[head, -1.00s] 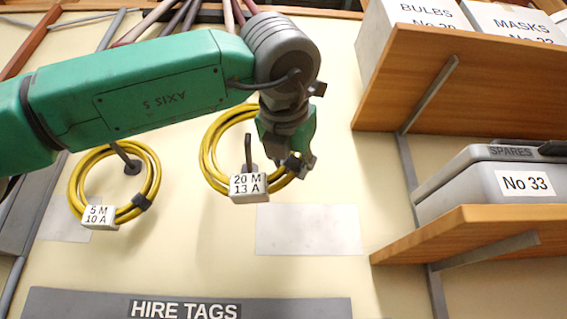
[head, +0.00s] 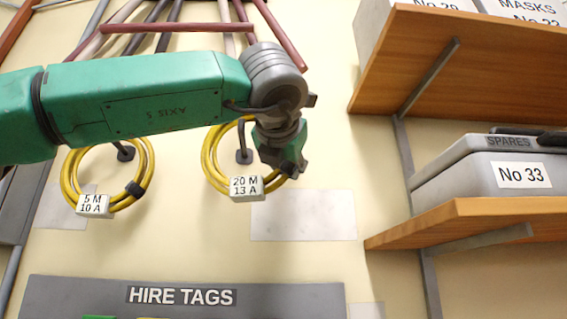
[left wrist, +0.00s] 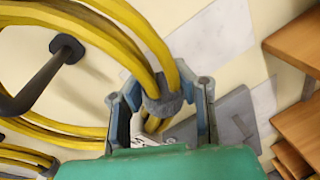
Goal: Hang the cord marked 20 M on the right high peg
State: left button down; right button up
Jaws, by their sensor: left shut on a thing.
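The cord marked 20 M (head: 246,187) is a yellow coil with a white tag, near the middle of the head view. My left gripper (head: 292,168) is shut on its dark band at the coil's lower right; the left wrist view shows the band (left wrist: 165,104) between the fingers. A dark peg (head: 243,156) on the wall shows inside the coil's ring, and in the left wrist view the peg (left wrist: 45,75) passes within the loops. My arm partly hides the coil's top, so I cannot tell whether it rests on the peg. My right gripper is not in view.
A yellow cord marked 5 M (head: 94,205) hangs on another peg (head: 126,152) at left. A wooden shelf (head: 480,215) with a grey SPARES case (head: 470,170) and a higher shelf (head: 440,70) jut out at right. A HIRE TAGS board (head: 270,298) is below.

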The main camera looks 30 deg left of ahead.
pick_arm(q)
jog(key=shift+w+a+r, duration=0.15)
jog(key=shift+w+a, duration=0.05)
jog(key=shift+w, duration=0.05)
jog(key=a, duration=0.1)
jog(key=w+a+f, duration=0.1)
jog(key=a, duration=0.2)
jog(key=shift+w+a+f, duration=0.25)
jog(key=shift+f, duration=0.15)
jog(key=shift+d+f+b, duration=0.15)
jog(key=shift+f+b, duration=0.05)
jog(key=shift+b, duration=0.1)
jog(key=shift+d+f, duration=0.15)
jog(key=shift+d, duration=0.2)
jog(key=shift+w+f+b, duration=0.15)
jog(key=shift+f+b, duration=0.25)
jog(key=shift+b, duration=0.1)
jog(key=shift+d, duration=0.1)
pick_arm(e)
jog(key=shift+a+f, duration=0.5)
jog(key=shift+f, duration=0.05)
pick_arm(q)
jog(key=shift+d, duration=0.15)
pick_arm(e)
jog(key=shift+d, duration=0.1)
